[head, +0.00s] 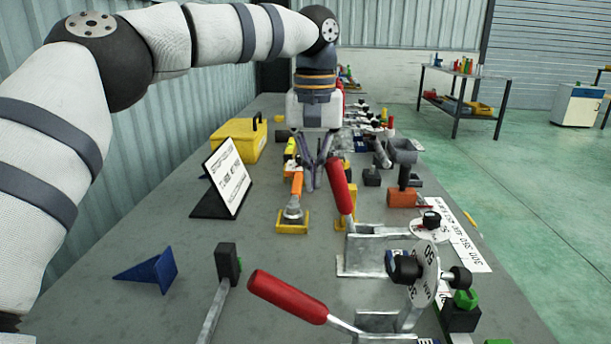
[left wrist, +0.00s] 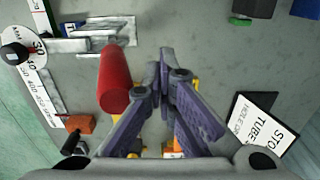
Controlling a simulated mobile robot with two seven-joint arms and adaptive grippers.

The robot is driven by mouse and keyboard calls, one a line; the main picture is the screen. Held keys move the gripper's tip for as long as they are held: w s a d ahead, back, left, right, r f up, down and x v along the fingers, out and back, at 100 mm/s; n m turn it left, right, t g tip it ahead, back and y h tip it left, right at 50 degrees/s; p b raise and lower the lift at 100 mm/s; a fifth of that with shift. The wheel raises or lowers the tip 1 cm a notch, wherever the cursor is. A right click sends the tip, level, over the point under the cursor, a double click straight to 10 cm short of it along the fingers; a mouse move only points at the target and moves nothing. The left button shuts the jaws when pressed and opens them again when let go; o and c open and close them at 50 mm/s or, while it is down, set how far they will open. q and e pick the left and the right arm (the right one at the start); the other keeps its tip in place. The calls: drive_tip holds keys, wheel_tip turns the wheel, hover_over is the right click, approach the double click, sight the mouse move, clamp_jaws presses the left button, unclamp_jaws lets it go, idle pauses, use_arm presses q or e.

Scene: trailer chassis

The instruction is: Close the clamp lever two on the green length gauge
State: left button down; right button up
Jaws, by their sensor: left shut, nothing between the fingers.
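Two toggle clamps with red levers stand on the grey bench. The nearer red lever (head: 287,296) slants low at the front, beside a round plate marked 50 (head: 424,273) with a green knob part (head: 466,299). The farther red lever (head: 340,187) stands steeply tilted over its metal base (head: 372,253); it also shows in the left wrist view (left wrist: 115,80). I cannot tell which lever is number two. My right gripper is not in view.
A black sign stand (head: 224,180), yellow box (head: 238,140), blue wedge (head: 150,270) and orange-handled tool (head: 296,190) lie left of the clamps. Several fixtures crowd the bench behind. A paper strip (head: 462,240) lies along the right edge. The bench's left front is fairly clear.

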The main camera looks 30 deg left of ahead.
sight(334, 159)
use_arm(q)
drive_tip(key=shift+w+d+r, duration=0.25)
drive_tip(key=shift+w+d, duration=0.1)
drive_tip(key=shift+d, duration=0.45)
drive_tip(key=shift+w+d, duration=0.45)
drive_tip(key=shift+d, duration=0.25)
wheel_tip(334, 159, up, 8)
drive_tip(key=shift+r, duration=0.1)
drive_tip(key=shift+a, duration=0.1)
